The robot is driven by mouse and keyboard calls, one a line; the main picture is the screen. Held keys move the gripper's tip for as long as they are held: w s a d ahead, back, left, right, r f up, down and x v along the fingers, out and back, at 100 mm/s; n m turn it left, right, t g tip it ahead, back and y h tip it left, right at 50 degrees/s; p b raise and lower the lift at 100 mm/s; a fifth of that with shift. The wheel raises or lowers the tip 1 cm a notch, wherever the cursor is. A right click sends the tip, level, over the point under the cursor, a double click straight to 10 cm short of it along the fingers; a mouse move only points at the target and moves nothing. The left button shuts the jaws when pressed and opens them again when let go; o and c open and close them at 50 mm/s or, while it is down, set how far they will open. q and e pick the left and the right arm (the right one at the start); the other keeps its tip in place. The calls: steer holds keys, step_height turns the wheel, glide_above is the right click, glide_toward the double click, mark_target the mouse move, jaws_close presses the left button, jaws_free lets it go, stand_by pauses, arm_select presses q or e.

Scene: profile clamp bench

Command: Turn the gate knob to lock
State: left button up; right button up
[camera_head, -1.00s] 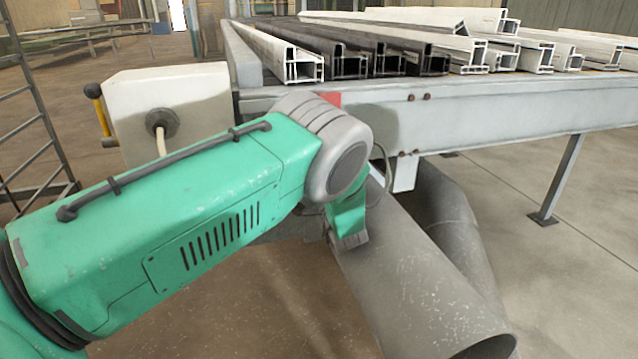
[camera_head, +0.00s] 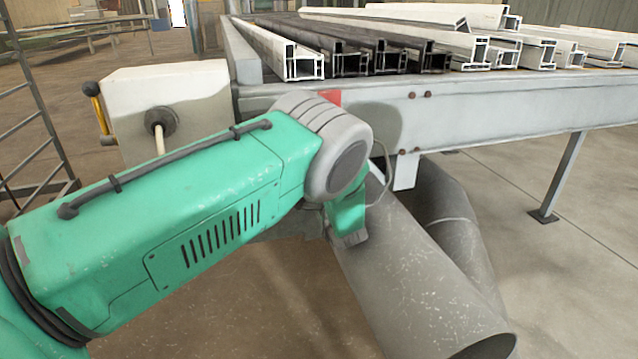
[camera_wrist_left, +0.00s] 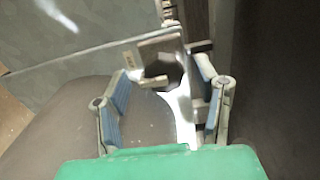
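My left arm crosses the head view from the left, and its gripper is hidden there behind the wrist joint. In the left wrist view my left gripper (camera_wrist_left: 162,76) is open, its two blue-padded fingers well apart. Between and just beyond the fingertips is a pale metal bracket with a dark angular part (camera_wrist_left: 162,70). I cannot tell whether this is the gate knob, and no finger clearly touches it. In the head view a round grey hub (camera_head: 161,121) with a pale rod sits on a cream box (camera_head: 190,90). My right gripper is not in view.
A grey bench (camera_head: 480,115) carries several white and black profiles (camera_head: 300,65). A yellow lever with a black ball (camera_head: 92,91) is at the box's left. Large grey tubes (camera_head: 425,275) slope beneath the bench. A dark rack (camera_head: 35,110) stands at the far left.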

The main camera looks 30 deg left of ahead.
arm_select(q)
steer(key=shift+s, duration=0.1)
steer(key=v, duration=1.2)
steer(key=shift+f, duration=0.1)
